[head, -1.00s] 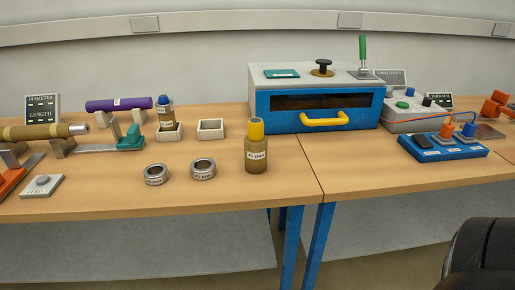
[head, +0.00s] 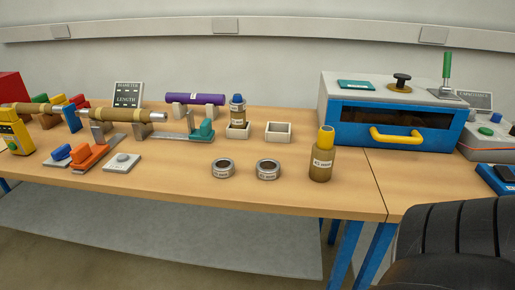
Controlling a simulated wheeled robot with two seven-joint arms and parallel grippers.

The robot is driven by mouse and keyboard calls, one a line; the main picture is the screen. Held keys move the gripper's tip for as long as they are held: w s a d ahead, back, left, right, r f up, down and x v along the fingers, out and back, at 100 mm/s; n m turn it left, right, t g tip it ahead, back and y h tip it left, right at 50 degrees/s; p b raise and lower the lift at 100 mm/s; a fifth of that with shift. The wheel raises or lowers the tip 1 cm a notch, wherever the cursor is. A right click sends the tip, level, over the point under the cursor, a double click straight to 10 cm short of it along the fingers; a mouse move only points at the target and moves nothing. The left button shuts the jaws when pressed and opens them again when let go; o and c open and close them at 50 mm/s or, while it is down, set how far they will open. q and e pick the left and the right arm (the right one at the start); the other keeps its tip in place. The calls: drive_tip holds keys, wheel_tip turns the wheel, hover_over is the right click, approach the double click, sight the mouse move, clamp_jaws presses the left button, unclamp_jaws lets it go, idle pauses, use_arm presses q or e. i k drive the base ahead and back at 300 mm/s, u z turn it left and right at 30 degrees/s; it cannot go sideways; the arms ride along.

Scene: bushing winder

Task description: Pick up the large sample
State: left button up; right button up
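No label in view reads as the large sample, so I cannot tell which thing it is. A brown wound cylinder (head: 130,115) with metal ends lies across a rest on the table. A second brown cylinder (head: 28,108) lies farther left among coloured fixtures. A purple cylinder (head: 195,99) lies level on grey supports behind. Two labelled metal rings (head: 222,168) and (head: 267,170) lie flat near the front edge. Neither of my grippers is in view.
A brown bottle with a yellow cap (head: 321,155) stands right of the rings. Beyond it is a blue oven-like box (head: 395,135) with a yellow handle. An empty white square holder (head: 278,132) sits behind the rings. A dark ribbed shape hides the lower right.

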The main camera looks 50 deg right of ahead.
sight(323, 150)
drive_tip(key=u, duration=0.9)
drive_tip(key=k, duration=0.95)
drive_tip(key=z, duration=1.3)
